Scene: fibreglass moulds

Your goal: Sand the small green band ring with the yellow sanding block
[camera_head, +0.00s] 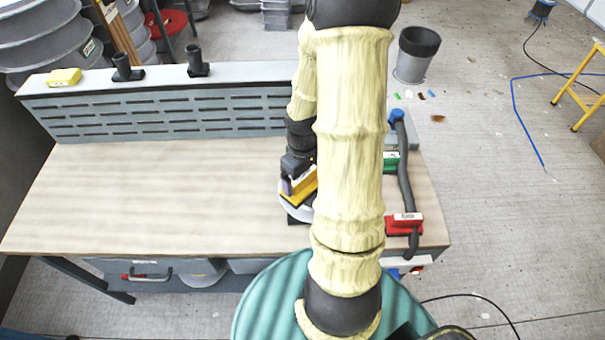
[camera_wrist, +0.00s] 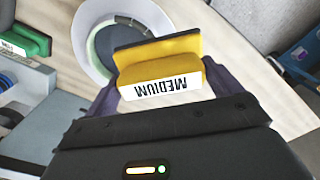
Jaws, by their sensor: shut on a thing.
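My gripper (camera_wrist: 160,88) is shut on the yellow sanding block (camera_wrist: 158,76), whose white edge reads MEDIUM. In the head view the yellow block (camera_head: 299,187) shows beside my arm, which hides part of it. A round piece with a pale, wide rim (camera_wrist: 87,22) and a greenish band inside (camera_wrist: 104,45) lies on the table beyond the block in the wrist view. The block overlaps its near edge there; I cannot tell whether they touch. In the head view only a bit of its pale rim (camera_head: 291,208) shows under the block.
A wooden-topped bench (camera_head: 160,200) is clear on the left, with a slotted panel (camera_head: 170,110) behind. A green block (camera_head: 391,161), a red block (camera_head: 404,225) and a dark hose (camera_head: 404,175) are at the right. Another yellow block (camera_head: 64,77) lies on the panel's ledge.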

